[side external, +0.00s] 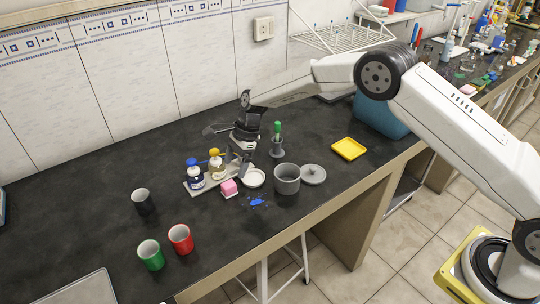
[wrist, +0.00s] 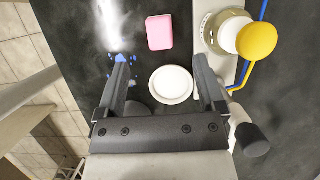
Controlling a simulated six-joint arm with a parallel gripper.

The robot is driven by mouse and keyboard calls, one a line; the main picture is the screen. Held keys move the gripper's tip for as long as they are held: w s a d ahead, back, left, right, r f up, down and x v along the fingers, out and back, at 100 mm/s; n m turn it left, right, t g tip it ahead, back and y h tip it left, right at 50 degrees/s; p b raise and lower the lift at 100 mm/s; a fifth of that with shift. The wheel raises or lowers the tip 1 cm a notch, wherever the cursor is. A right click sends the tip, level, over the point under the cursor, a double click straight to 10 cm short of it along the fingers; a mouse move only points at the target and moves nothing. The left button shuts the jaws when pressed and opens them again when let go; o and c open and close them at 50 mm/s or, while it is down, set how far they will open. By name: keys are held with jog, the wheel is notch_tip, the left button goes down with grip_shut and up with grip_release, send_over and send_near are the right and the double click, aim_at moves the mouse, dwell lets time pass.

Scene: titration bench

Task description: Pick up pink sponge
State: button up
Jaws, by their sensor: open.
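The pink sponge (side external: 229,188) is a small block on the dark bench, in front of the two bottles in the side external view. In the wrist view the sponge (wrist: 159,32) lies near the top middle, beyond my fingertips. My gripper (side external: 238,160) is above the bench, behind the sponge in the side external view. In the wrist view my gripper (wrist: 160,68) is open and empty, with its two fingers either side of a white round dish (wrist: 171,85) that lies below.
A grey pot (side external: 287,179) and its lid (side external: 313,174) stand right of the sponge. Blue spots (side external: 257,203) lie on the bench in front. Two bottles (side external: 206,172) stand close behind the sponge. Black, green and red (side external: 181,239) cups stand at the left. A yellow tray (side external: 348,149) lies farther right.

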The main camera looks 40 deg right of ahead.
aim_at(230, 183)
jog(key=shift+x, duration=3.9)
jog(key=shift+c, duration=0.2)
grip_shut()
